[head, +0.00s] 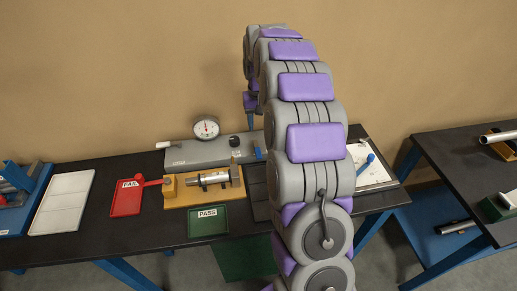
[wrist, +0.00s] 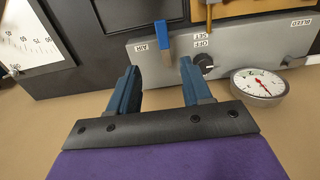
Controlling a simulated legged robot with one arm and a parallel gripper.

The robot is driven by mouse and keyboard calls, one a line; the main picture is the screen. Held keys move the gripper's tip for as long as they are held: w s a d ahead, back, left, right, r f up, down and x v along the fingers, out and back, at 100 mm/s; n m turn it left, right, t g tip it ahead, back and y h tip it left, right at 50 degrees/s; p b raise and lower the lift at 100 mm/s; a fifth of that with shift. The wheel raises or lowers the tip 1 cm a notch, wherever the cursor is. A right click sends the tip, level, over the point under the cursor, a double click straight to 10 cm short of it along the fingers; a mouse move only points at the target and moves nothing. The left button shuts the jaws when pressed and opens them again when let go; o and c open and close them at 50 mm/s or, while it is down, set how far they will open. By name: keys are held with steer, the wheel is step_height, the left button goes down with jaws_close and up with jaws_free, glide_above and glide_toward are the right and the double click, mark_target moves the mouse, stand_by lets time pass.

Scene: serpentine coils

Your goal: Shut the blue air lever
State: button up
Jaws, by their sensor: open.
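The blue air lever (wrist: 163,38) stands out from the grey panel (wrist: 220,50) beside the AIR label in the wrist view. A small blue part of it shows beside my arm in the head view (head: 258,153). My gripper (wrist: 159,68) is open and empty, with its two dark blue fingers apart. The lever appears just beyond the fingertips, roughly in line with the gap between them; I cannot tell the exact distance.
A black knob (wrist: 204,62) and a round dial gauge (wrist: 260,86) sit on the panel close to the right finger. In the head view, a red FAIL tray (head: 127,205), a green PASS tray (head: 208,222) and a wooden fixture (head: 190,198) stand in front of the panel.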

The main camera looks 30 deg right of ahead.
mark_target(258, 152)
steer(key=f, duration=0.3)
steer(key=f+b, duration=0.1)
steer(key=f, duration=0.7)
steer(key=shift+a, duration=0.4)
steer(key=shift+d+f, duration=0.2)
steer(key=shift+f, duration=0.4)
steer(key=shift+a, duration=0.1)
steer(key=shift+c, duration=0.8)
jaws_close()
